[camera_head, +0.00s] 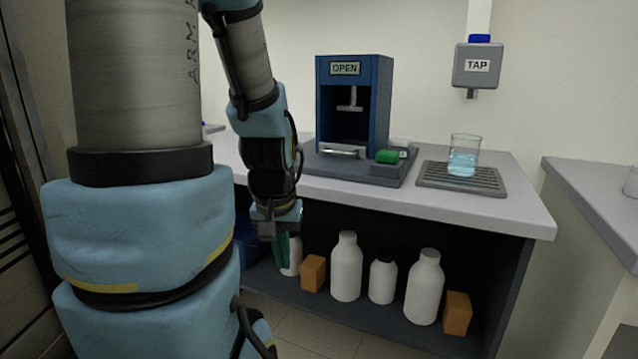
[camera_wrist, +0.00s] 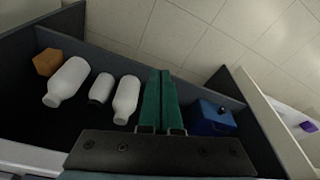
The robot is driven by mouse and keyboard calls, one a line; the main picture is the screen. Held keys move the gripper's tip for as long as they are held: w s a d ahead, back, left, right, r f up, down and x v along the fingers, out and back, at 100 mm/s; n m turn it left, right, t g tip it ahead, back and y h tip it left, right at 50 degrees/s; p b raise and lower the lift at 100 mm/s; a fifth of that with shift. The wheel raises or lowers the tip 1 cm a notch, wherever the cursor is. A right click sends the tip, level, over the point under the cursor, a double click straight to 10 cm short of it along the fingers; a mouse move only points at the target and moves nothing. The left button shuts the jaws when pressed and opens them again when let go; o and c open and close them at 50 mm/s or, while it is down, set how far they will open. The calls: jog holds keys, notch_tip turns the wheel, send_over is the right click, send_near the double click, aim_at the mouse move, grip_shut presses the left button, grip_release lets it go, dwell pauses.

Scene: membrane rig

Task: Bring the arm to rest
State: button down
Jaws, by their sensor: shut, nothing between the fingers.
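My gripper (camera_head: 281,246) hangs down in front of the bench, over the edge of its open lower shelf in the head view. Its green fingers are together with nothing between them. The fingers (camera_wrist: 160,98) also show closed in the wrist view, pointing away from the camera past the shelf's things. My arm comes down from the top of the head view, bent at the elbow.
The bench top (camera_head: 519,209) carries a blue rig (camera_head: 381,95) marked OPEN, a green-ended piece (camera_head: 387,157), and a beaker (camera_head: 464,157) of blue liquid on a drip tray (camera_head: 432,176) under a tap (camera_head: 478,66). White bottles (camera_head: 346,268) and orange boxes (camera_head: 313,273) stand on the shelf. A blue box (camera_wrist: 210,118) is beside my fingers.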

notch_tip(320, 180, down, 9)
jog(key=s+b, duration=0.1)
jog(key=b, duration=0.6)
jog(key=w+p+v, duration=0.2)
jog(key=p+v, duration=0.7)
jog(key=p, duration=0.1)
jog(key=w+r+p+v, duration=0.1)
jog(key=w+p+v, duration=0.1)
jog(key=p+v, duration=0.7)
jog(key=shift+s+d+r+g+p, duration=0.2)
jog(key=shift+s+r+g+p, duration=0.15)
jog(key=shift+r, duration=0.3)
